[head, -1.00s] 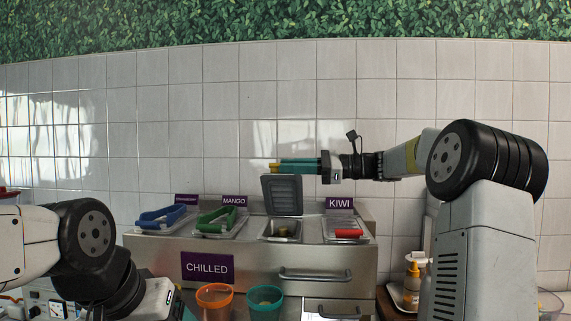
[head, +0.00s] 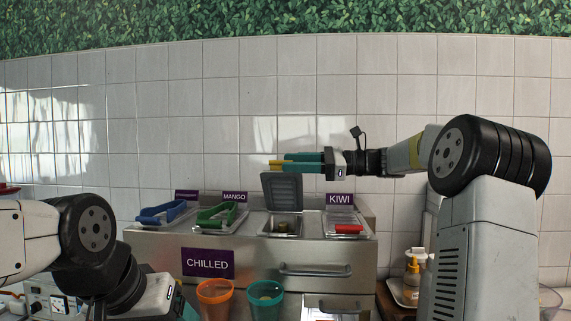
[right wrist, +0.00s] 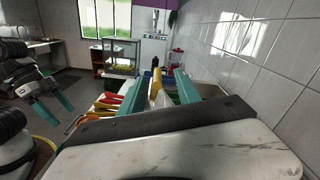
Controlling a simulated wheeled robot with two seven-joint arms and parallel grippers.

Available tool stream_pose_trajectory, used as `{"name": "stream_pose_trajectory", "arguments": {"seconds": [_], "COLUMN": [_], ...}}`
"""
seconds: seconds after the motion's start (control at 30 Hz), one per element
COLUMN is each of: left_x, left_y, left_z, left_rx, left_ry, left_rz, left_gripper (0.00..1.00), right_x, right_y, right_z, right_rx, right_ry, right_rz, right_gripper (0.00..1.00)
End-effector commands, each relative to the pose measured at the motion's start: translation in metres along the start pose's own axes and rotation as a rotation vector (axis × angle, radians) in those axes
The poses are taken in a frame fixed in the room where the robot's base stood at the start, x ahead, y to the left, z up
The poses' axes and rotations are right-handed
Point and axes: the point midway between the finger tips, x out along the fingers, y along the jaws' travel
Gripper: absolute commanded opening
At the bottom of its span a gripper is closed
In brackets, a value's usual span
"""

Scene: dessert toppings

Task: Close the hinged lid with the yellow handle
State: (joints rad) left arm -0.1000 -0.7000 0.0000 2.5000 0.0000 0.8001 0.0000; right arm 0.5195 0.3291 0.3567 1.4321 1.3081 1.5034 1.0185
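The hinged lid (head: 282,190) is a grey panel standing open, nearly upright, over a steel well in the counter unit. Its yellow handle (head: 274,163) is at the lid's top edge; the right wrist view also shows a yellow piece (right wrist: 155,88) between the fingers. My right gripper (head: 280,162) reaches in from the right at the top of the lid. Its teal fingers stand apart on either side of the yellow piece; contact cannot be told. My left gripper (right wrist: 50,97) shows with teal fingers spread and empty; in the head view it is mostly cut off at lower left.
Wells with blue (head: 163,212), green (head: 216,214) and red (head: 348,229) handles flank the open one. An orange cup (head: 215,300) and a teal cup (head: 265,301) stand in front. The tiled wall (head: 230,120) is close behind; bottles (head: 412,270) stand at right.

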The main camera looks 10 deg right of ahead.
Motion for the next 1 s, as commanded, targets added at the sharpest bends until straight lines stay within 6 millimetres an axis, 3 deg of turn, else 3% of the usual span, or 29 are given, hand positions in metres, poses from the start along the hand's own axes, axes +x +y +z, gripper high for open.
{"name": "stream_pose_trajectory", "arguments": {"seconds": [0.2, 0.4, 0.73, 0.77, 0.93, 1.0], "left_x": [0.0, 0.0, 0.0, 0.0, 0.0, 0.0], "left_y": [0.0, 0.0, 0.0, 0.0, 0.0, 0.0], "left_z": [0.0, 0.0, 0.0, 0.0, 0.0, 0.0], "left_rx": [0.0, 0.0, 0.0, 0.0, 0.0, 0.0], "left_ry": [0.0, 0.0, 0.0, 0.0, 0.0, 0.0], "left_rz": [0.0, 0.0, 0.0, 0.0, 0.0, 0.0], "left_gripper": [0.74, 0.74, 0.74, 0.74, 0.74, 0.74], "right_x": [-0.039, -0.065, -0.07, -0.07, -0.068, -0.065], "right_y": [-0.001, -0.001, 0.0, 0.0, 0.001, 0.003], "right_z": [-0.001, -0.001, -0.001, -0.001, -0.001, -0.002], "right_rx": [0.0, 0.001, 0.001, 0.001, -0.002, -0.007], "right_ry": [0.002, 0.002, 0.001, 0.001, 0.007, 0.015], "right_rz": [-0.004, -0.003, -0.001, -0.001, 0.007, 0.017], "right_gripper": [0.39, 0.39, 0.39, 0.37, 0.04, 0.0]}}
